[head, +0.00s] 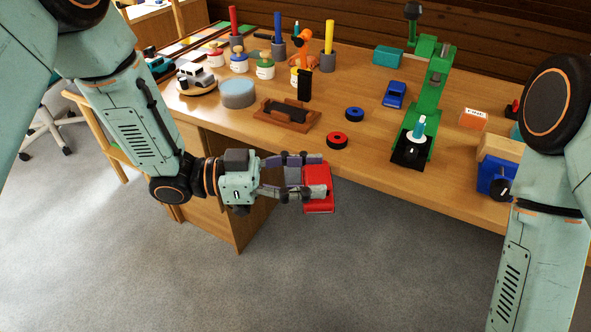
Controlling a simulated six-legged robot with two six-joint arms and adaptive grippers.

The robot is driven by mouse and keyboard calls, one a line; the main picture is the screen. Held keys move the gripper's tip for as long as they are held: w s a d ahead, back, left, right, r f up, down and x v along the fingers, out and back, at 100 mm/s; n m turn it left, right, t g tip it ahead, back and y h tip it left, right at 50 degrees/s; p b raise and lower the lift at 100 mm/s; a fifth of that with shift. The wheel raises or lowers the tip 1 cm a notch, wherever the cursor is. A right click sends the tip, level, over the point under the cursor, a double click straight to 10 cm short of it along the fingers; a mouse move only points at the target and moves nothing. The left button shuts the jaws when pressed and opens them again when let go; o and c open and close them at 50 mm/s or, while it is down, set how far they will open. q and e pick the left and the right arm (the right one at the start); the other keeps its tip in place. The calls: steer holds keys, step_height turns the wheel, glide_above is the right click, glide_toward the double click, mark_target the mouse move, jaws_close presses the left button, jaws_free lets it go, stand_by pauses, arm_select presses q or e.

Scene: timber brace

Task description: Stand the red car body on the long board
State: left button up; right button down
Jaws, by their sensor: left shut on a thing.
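My left gripper (318,177) is shut on the red car body (319,203). It holds the body in the air in front of the desk's near edge, above the grey floor. The fingers cover part of the body. My right arm comes down at the right, but its gripper is out of view. A long, narrow piece with coloured parts (190,45) lies at the back left of the desk; I cannot tell whether it is the long board.
A blue vice (492,178) is at the right.

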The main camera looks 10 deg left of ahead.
mark_target(319, 179)
arm_select(q)
steer(key=shift+w+d+f+m+g, duration=0.45)
steer(key=shift+f+m+g, duration=0.15)
steer(key=shift+g, duration=0.25)
steer(key=shift+w+d+f+m+g, duration=0.45)
steer(key=shift+f+m+g, duration=0.1)
steer(key=shift+g, duration=0.3)
steer(key=shift+s+a+m+g+y, duration=0.2)
steer(key=shift+a+m+g, duration=0.45)
steer(key=shift+g, duration=0.5)
steer(key=shift+s+a+m+g+y, duration=0.15)
steer(key=shift+a+m+g+y, duration=0.15)
steer(key=shift+m+g, duration=0.75)
steer(key=shift+s+a+m+g+y, duration=0.2)
steer(key=shift+a+m+g, duration=0.35)
steer(key=shift+g, duration=0.75)
